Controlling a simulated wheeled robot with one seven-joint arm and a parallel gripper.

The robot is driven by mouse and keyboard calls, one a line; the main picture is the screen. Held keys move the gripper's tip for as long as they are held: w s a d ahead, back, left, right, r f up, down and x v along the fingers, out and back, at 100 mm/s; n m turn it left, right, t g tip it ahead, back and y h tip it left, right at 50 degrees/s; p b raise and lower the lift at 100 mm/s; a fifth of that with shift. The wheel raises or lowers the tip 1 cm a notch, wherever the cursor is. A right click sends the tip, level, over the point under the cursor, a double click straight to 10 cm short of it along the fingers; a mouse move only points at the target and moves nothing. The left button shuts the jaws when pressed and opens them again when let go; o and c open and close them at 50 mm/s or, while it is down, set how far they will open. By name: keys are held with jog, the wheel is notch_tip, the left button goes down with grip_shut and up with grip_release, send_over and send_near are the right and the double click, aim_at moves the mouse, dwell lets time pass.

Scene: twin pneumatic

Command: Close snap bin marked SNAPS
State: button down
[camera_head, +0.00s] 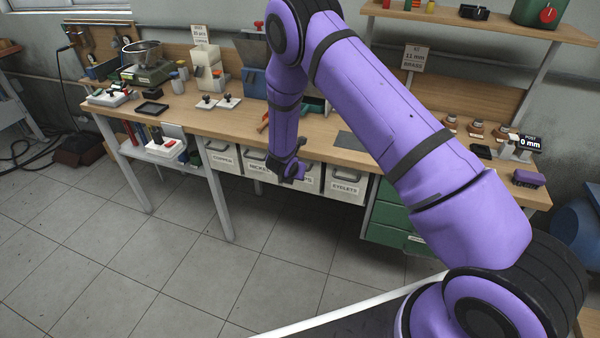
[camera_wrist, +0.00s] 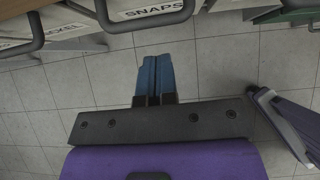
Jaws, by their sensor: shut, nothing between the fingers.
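The snap bin marked SNAPS (camera_wrist: 150,11) is a white bin with a dark loop handle (camera_wrist: 140,25), at the top of the wrist view. The fingers point toward the SNAPS front, just below the handle in the wrist picture, with floor visible between. In the head view my gripper (camera_head: 292,172) is in front of the bin row.
The COPPER bin (camera_head: 222,157) and NICKEL bin (camera_head: 255,162) are to the left, the EYELETS bin (camera_head: 346,184) to the right. Green drawers (camera_head: 390,215) stand further right. The workbench (camera_head: 240,121) above carries tools and parts. The tiled floor in front is clear.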

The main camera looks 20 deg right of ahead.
jog(key=v, duration=1)
jog(key=s+d+r+m+h, duration=0.1)
jog(key=s+d+r+m, duration=0.35)
jog(key=r, duration=0.55)
jog(key=s+d+r+m+g, duration=0.1)
jog(key=s+d+r+m, duration=0.25)
jog(key=r+m, duration=0.45)
jog(key=s+d+r+m+h, duration=0.1)
jog(key=s+d+r+m, duration=0.3)
jog(key=r, duration=0.9)
jog(key=s+r+m+y, duration=0.2)
jog(key=s+r+m, duration=0.1)
jog(key=s, duration=0.6)
jog(key=s+r+m+y, duration=0.2)
jog(key=s+r+m, duration=0.2)
jog(key=s, duration=0.4)
jog(key=s+r+m+y, duration=0.2)
jog(key=s+r+m, duration=0.2)
jog(key=s, duration=0.5)
jog(key=shift+s+r+m, duration=0.15)
jog(key=shift+s+m, duration=0.15)
jog(key=shift+m, duration=0.45)
jog(key=shift+d, duration=0.15)
